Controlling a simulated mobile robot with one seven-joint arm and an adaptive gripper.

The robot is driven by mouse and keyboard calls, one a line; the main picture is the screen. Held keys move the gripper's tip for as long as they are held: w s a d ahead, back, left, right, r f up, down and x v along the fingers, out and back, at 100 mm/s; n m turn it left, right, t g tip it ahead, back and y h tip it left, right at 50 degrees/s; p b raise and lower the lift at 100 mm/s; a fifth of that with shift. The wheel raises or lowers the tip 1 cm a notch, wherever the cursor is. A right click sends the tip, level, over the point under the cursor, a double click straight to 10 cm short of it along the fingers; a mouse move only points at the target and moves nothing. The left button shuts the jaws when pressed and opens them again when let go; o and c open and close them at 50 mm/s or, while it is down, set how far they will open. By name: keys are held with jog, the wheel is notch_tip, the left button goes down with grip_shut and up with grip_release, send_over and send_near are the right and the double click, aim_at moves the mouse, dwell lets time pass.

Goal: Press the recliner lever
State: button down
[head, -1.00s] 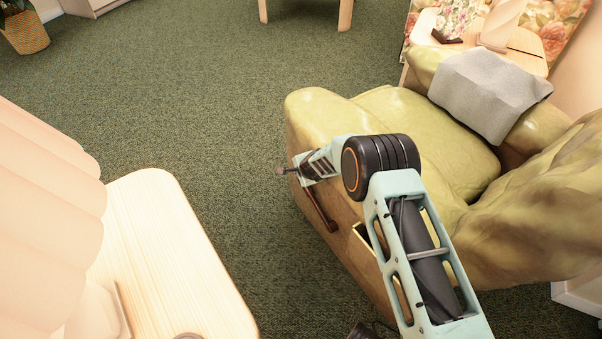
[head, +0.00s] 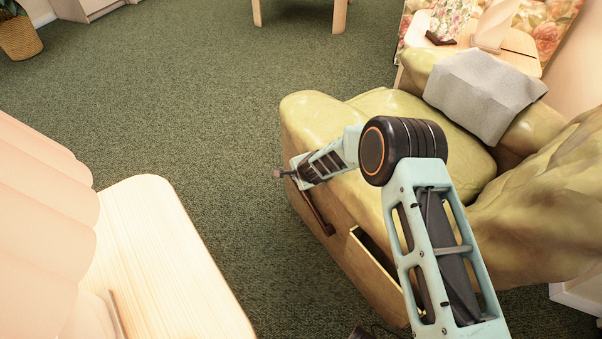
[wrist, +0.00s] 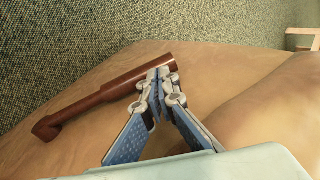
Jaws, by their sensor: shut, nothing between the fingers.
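The recliner lever (head: 317,212) is a dark reddish-brown bar on the near side of the yellow-green recliner (head: 300,110). In the wrist view the lever (wrist: 105,94) runs slanting across the recliner's side, with its thick end at upper right. My gripper (head: 277,173) is by the lever's far end in the head view. In the wrist view my gripper (wrist: 160,74) is shut and empty, its fingertips overlapping the lever's thick end. I cannot tell whether they touch it. The fingers hide a small part of that end.
A light wood side table (head: 165,265) with a pleated lamp (head: 40,200) stands at left. A grey cloth (head: 485,95) lies over the recliner's far arm. Another side table (head: 515,60) stands behind it. Green carpet (head: 190,110) lies open between.

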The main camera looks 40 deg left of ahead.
jog(key=v, duration=0.8)
jog(key=shift+d+r, duration=0.25)
jog(key=shift+s, duration=0.1)
